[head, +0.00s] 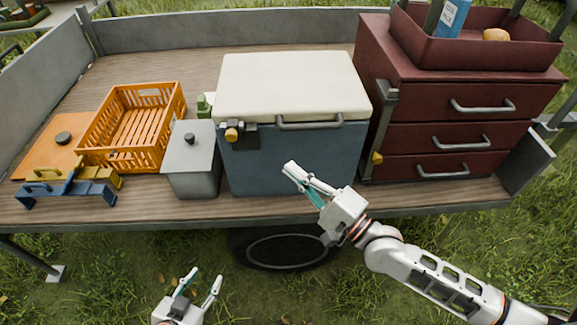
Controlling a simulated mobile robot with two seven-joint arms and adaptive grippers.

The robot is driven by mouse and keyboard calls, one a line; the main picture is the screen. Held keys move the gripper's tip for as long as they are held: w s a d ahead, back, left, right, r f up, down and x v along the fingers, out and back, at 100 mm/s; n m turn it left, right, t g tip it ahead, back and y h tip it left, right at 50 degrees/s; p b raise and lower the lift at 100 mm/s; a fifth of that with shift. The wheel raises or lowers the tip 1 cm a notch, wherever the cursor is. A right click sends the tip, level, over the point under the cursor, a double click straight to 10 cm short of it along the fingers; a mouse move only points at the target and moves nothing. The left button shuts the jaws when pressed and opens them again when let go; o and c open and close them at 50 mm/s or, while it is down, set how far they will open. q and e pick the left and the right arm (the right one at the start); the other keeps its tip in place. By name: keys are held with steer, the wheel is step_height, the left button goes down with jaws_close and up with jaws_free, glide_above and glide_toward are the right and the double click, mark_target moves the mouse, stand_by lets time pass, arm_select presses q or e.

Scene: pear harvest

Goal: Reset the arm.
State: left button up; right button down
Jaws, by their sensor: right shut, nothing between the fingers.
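My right gripper (303,181) is shut and empty, in front of the blue cooler near the trailer's front edge, its arm coming in from the lower right. My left gripper (204,281) is low at the bottom of the view, over the grass in front of the trailer. Its two fingers stand apart with nothing seen between them. Most of my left arm is out of view.
On the trailer bed (480,192) stand an orange crate (163,157), a grey lidded bin (193,180), a blue cooler (270,165) with a white lid, and a dark red drawer cabinet (420,95) carrying a red tray (480,52). Blue and yellow clamp-like tools (70,188) lie at left.

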steer(key=shift+f, duration=0.1)
stand_by(0.4)
arm_select(q)
steer(key=shift+d, duration=0.1)
arm_select(e)
steer(key=s+d+f+n+g+h, duration=0.2)
steer(key=s+d+f+n+h, duration=0.3)
steer(key=f, duration=0.7)
steer(key=s+d+f+n+g+h, duration=0.2)
steer(key=s+d+f+n+h, duration=0.4)
steer(key=s+d+f+n, duration=0.4)
step_height(320, 180, down, 3)
steer(key=shift+d+r+n, duration=0.15)
steer(key=shift+d+n, duration=0.1)
steer(key=shift+n, duration=0.15)
steer(key=shift+s, duration=0.1)
arm_select(q)
steer(key=shift+c, duration=0.5)
